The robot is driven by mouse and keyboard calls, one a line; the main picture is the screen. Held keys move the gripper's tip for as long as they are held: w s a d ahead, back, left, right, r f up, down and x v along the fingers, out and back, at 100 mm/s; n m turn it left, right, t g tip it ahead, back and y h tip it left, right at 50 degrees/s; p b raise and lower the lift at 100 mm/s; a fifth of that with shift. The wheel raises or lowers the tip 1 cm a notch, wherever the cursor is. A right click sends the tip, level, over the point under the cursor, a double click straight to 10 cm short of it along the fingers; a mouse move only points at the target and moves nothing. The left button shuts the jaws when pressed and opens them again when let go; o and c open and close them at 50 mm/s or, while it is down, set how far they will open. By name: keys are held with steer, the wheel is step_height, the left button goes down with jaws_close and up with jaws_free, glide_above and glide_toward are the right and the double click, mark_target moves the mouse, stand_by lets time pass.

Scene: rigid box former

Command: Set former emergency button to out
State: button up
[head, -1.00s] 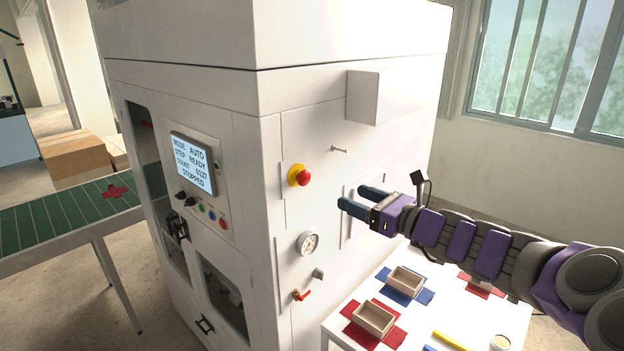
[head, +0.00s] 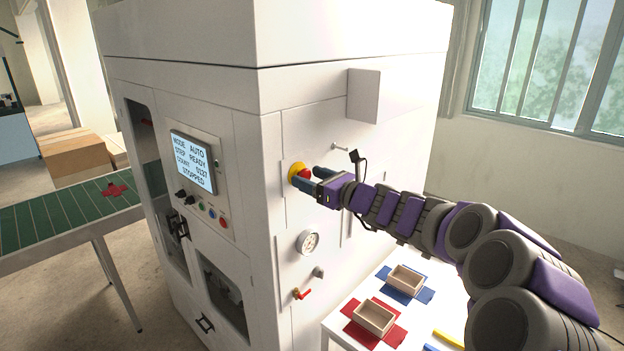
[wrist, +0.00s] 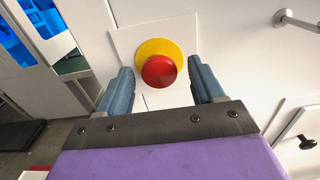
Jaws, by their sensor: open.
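The emergency button is a red mushroom head on a yellow base, on the side panel of the white box former (head: 350,90). In the head view the emergency button (head: 297,171) is partly hidden by my gripper (head: 306,178). In the wrist view the red emergency button (wrist: 158,71) shows whole, with the yellow disc around and behind it. My gripper (wrist: 165,85) is open, its two blue-grey fingers on either side of the red head. Gaps show between the head and both fingers. I cannot tell how deep the fingertips reach.
A metal peg (head: 340,147) sticks out up and right of the button. A round gauge (head: 308,242) and a red-handled valve (head: 302,294) sit below it. A white table with open boxes (head: 375,318) stands at lower right. A screen (head: 193,161) reads STOPPED.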

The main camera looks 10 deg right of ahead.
jaws_close()
stand_by(0.7)
